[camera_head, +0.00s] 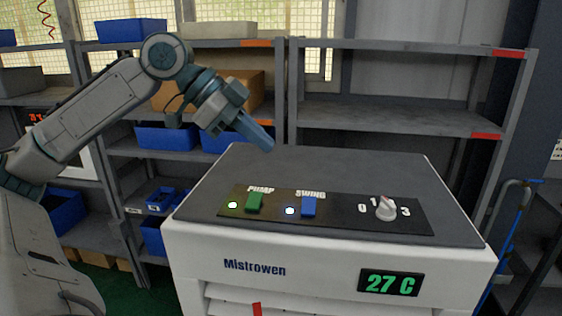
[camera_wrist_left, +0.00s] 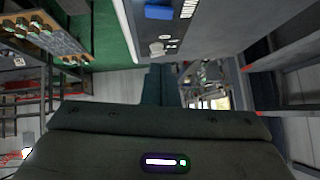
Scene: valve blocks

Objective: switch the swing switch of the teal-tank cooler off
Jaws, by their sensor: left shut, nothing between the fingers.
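The cooler (camera_head: 330,256) is white with a dark grey top and the name Mistrowen; no teal tank shows. On its panel (camera_head: 337,217) the blue swing switch (camera_head: 309,207) sits under the label SWING, with a lit bluish-white lamp (camera_head: 290,211) to its left. The switch also shows at the top of the left wrist view (camera_wrist_left: 159,12). My left gripper (camera_head: 268,146) is shut and empty, above the cooler's top, behind and left of the swing switch, not touching it. Its fingers show in the left wrist view (camera_wrist_left: 160,85). My right gripper is out of view.
The green pump switch (camera_head: 255,202) with a lit green lamp (camera_head: 232,205) is left of the swing switch. A dial (camera_head: 386,209) is to the right. A display (camera_head: 391,282) reads 27 C. Shelves (camera_head: 400,115) with bins stand behind. Space above the panel is clear.

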